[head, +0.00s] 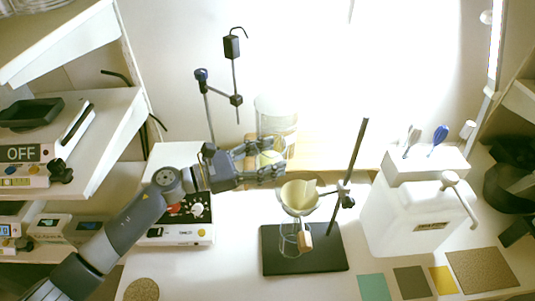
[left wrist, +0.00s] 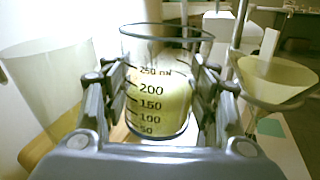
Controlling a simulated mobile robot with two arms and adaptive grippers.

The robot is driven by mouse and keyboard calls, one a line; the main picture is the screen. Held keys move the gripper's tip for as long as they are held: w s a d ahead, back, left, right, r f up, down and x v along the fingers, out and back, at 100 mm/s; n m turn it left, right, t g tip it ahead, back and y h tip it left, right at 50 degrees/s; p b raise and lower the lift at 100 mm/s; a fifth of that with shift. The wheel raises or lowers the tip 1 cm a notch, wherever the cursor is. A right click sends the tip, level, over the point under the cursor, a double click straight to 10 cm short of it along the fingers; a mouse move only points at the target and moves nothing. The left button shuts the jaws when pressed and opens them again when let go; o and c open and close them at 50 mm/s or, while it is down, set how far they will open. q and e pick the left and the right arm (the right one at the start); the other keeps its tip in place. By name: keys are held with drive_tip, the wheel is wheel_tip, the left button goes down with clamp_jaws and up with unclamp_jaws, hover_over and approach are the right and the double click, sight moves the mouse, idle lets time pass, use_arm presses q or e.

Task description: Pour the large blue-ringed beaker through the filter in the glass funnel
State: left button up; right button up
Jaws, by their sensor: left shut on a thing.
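My left gripper (head: 272,160) is shut around a glass beaker (left wrist: 158,105) with a dark blue rim ring and black marks up to 250 ml. The beaker is upright, with cloudy yellow liquid near the 200 mark; in the head view the fingers partly hide it. The glass funnel (head: 299,207) with a cream filter (head: 298,192) inside is held on a stand, just right of and nearer than my left gripper. The funnel also shows at the right of the left wrist view (left wrist: 268,100). Below it is a clear glass vessel (head: 288,243). My right gripper is not in view.
A clear vessel (left wrist: 50,85) stands behind my gripper on a wooden board. A stirrer plate (head: 175,235) is at left, a white canister (head: 400,225) at right.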

use_arm(q)
drive_tip(key=shift+s+r+m, duration=0.2)
drive_tip(key=shift+r+m, duration=0.1)
drive_tip(key=shift+m, duration=0.1)
drive_tip(key=shift+s+d+r+m+p, duration=0.15)
drive_tip(key=shift+r+m+p, duration=0.1)
drive_tip(key=shift+r+p, duration=0.45)
drive_tip(key=shift+s+d+r+m+p, duration=0.15)
drive_tip(key=shift+r+m+p, duration=0.15)
drive_tip(key=shift+r+p, duration=0.4)
drive_tip(key=shift+s+r+m+p, duration=0.2)
drive_tip(key=shift+r+p, duration=0.25)
drive_tip(key=shift+p, duration=0.4)
drive_tip(key=shift+s+d+r+m+y+p, duration=0.15)
drive_tip(key=shift+s+r+m+p, duration=0.15)
drive_tip(key=shift+r+m+p, duration=0.45)
drive_tip(key=shift+s+d+r+m+y+p, duration=0.1)
drive_tip(key=shift+s+d+r+m+p, duration=0.2)
drive_tip(key=shift+r+p, duration=0.8)
drive_tip(key=shift+s+d+r+m+y+p, duration=0.1)
drive_tip(key=shift+s+r+m+p, duration=0.35)
drive_tip(key=shift+p, duration=0.95)
drive_tip(key=m, duration=0.1)
drive_tip(key=m+p, duration=0.1)
drive_tip(key=m, duration=0.2)
drive_tip(key=shift+f+m+t+y, duration=0.3)
drive_tip(key=shift+m+t+y, duration=0.05)
drive_tip(key=shift+t, duration=0.05)
